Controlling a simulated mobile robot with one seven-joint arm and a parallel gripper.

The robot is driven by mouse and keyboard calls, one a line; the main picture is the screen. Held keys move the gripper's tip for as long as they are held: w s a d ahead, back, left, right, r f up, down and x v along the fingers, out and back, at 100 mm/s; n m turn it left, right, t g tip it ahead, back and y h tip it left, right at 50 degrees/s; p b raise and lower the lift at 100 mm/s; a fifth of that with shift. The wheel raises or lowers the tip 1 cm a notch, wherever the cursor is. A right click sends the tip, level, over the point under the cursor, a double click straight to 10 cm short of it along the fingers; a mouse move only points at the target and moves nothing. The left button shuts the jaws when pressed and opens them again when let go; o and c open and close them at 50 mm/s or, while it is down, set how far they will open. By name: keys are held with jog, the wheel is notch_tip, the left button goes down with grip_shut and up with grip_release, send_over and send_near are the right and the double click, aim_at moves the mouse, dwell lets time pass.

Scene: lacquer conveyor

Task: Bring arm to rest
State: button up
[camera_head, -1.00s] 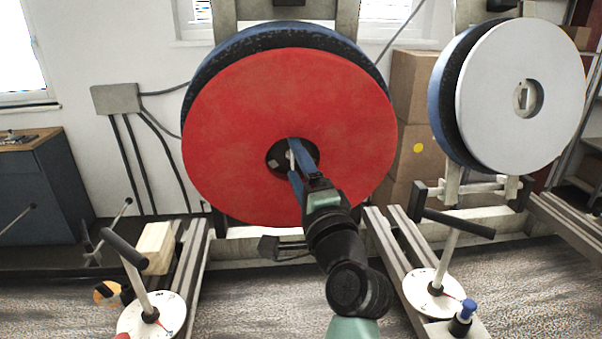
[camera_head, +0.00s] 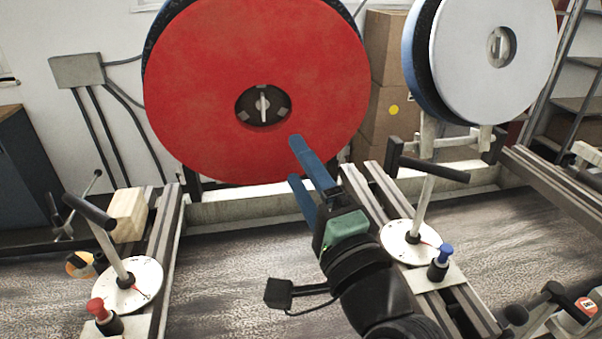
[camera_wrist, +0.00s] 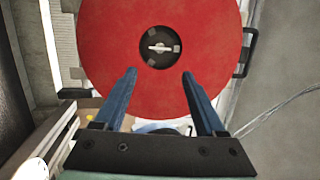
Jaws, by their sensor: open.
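My gripper (camera_head: 295,160) is open and empty in the head view, its two blue fingers spread in front of the lower right part of a large red disc (camera_head: 215,70). The disc stands upright and has a dark round hub with a light metal bar at its centre. In the wrist view the open fingers (camera_wrist: 158,75) point toward the red disc (camera_wrist: 108,58), one on each side below its hub. Nothing is between the fingers, and the hub is fully visible in both views.
A white disc (camera_head: 470,60) stands at the right. Lever handles on round white plates (camera_head: 145,282) stand on rails left and right of my arm. A red knob (camera_head: 96,306), a blue knob (camera_head: 445,252) and a wooden block (camera_head: 127,213) are nearby. Cardboard boxes (camera_head: 385,95) stand behind.

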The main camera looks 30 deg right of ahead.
dwell(0.4)
jog(key=a+r+n+t, duration=0.3)
jog(key=a+r+n, duration=0.6)
jog(key=r, duration=0.4)
jog(key=s+a+r+n+t, duration=0.2)
jog(key=s+a+r+n, duration=0.2)
jog(key=r, duration=0.3)
jog(key=s+a+r+n+t+y+p, duration=0.1)
jog(key=s+a+r+n+t, duration=0.1)
jog(key=s+a+r+n, duration=0.2)
notch_tip(320, 180, up, 3)
jog(key=shift+s+a+r+n, duration=0.2)
jog(key=shift+s+a+n, duration=0.15)
jog(key=shift+a+n, duration=0.4)
jog(key=shift+f, duration=0.1)
